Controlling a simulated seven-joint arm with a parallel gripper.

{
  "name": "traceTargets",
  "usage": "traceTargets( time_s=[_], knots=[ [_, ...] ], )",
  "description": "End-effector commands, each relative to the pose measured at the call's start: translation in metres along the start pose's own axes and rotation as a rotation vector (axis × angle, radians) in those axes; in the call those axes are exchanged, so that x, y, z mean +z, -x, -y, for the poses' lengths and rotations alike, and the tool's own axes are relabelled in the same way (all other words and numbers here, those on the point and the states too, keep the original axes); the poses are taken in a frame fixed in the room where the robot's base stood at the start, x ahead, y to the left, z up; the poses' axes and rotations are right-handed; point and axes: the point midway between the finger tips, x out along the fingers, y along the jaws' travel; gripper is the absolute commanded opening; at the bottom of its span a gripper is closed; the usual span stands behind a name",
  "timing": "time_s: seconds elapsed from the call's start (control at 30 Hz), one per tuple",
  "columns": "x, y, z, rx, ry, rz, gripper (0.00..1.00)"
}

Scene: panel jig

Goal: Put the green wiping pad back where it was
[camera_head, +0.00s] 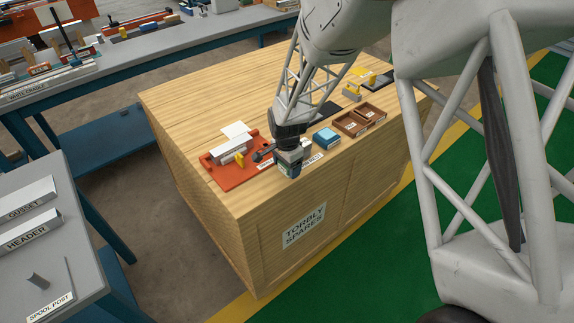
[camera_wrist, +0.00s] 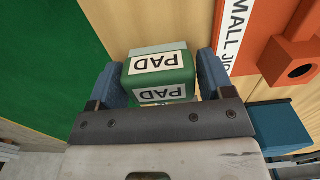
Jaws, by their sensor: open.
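The green wiping pad (camera_wrist: 162,75) has a grey layer along one edge and white PAD labels. It sits between the two blue-padded fingers of my open gripper (camera_wrist: 162,82) in the wrist view. Slim gaps seem to show beside it, but I cannot tell whether a finger touches it. In the head view, my gripper (camera_head: 289,160) points down near the front edge of the wooden crate top (camera_head: 190,105). The pad (camera_head: 288,172) shows there only as a small dark green patch. Whether it rests on the wood is unclear.
The orange jig (camera_head: 228,178) with pale pieces stands left of my gripper. A blue block (camera_head: 326,136) and brown trays (camera_head: 352,124) stand to its right. The crate's left rear top is clear.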

Motion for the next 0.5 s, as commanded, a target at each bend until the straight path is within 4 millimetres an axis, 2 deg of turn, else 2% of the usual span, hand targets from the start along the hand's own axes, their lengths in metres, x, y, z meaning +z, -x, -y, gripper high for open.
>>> traceTargets(
  time_s=[0.27, 0.5],
  knots=[
    [0.000, 0.015, 0.001, -0.002, 0.000, -0.001, 0.74],
    [0.000, 0.047, 0.000, -0.003, 0.000, -0.001, 0.74]
  ],
)
